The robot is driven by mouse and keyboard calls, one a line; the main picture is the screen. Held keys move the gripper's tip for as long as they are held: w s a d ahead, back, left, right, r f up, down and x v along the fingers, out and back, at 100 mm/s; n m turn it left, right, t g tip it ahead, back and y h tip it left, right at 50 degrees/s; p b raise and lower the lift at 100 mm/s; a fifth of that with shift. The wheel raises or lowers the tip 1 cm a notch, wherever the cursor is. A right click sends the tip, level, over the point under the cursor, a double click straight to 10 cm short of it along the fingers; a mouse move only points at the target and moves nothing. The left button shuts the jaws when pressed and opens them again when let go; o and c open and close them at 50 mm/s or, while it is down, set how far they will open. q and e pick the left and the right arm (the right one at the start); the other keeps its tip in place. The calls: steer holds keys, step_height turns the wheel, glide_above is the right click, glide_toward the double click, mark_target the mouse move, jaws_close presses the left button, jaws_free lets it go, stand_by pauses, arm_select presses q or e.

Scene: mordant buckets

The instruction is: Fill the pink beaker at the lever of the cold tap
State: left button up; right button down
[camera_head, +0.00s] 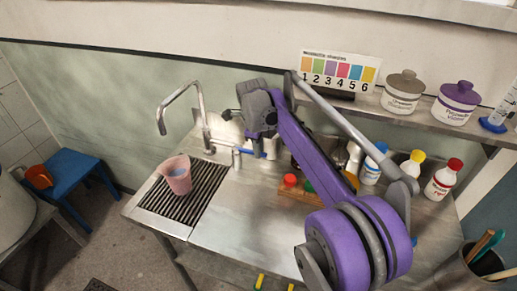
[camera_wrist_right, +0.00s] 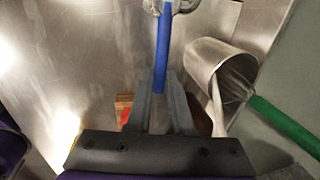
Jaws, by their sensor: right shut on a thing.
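The pink beaker (camera_head: 178,180) stands upright on the slatted drain grate (camera_head: 205,190), below and slightly right of the spout of the tall curved tap (camera_head: 201,115). I cannot make out any water stream or the level inside the beaker. The blue lever (camera_head: 258,154) sits on a small metal valve right of the tap; it shows in the right wrist view (camera_wrist_right: 162,45) as a long blue bar. My right gripper (camera_wrist_right: 165,90) is shut on the end of this lever. In the head view the right wrist hides much of the grip. My left gripper is not in view.
A wooden rack (camera_head: 297,193) with red and green caps and several bottles stand right of the lever, partly behind my arm. A shelf (camera_head: 430,118) holds lidded jars. A metal pot (camera_head: 462,268) with tools is at lower right. The front steel counter (camera_head: 235,225) is clear.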

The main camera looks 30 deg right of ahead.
stand_by(0.5)
steer(key=shift+s+a+m, duration=0.2)
steer(key=shift+a+m, duration=0.2)
steer(key=shift+m, duration=0.3)
steer(key=c, duration=0.8)
jaws_free()
steer(key=shift+r, duration=0.1)
steer(key=r, duration=0.3)
steer(key=a+r+p, duration=0.1)
steer(key=r, duration=0.3)
steer(key=s+r, duration=0.1)
steer(key=r, duration=0.2)
steer(key=shift+s+a+r, duration=0.1)
steer(key=shift+a+r, duration=0.1)
steer(key=shift+a, duration=0.15)
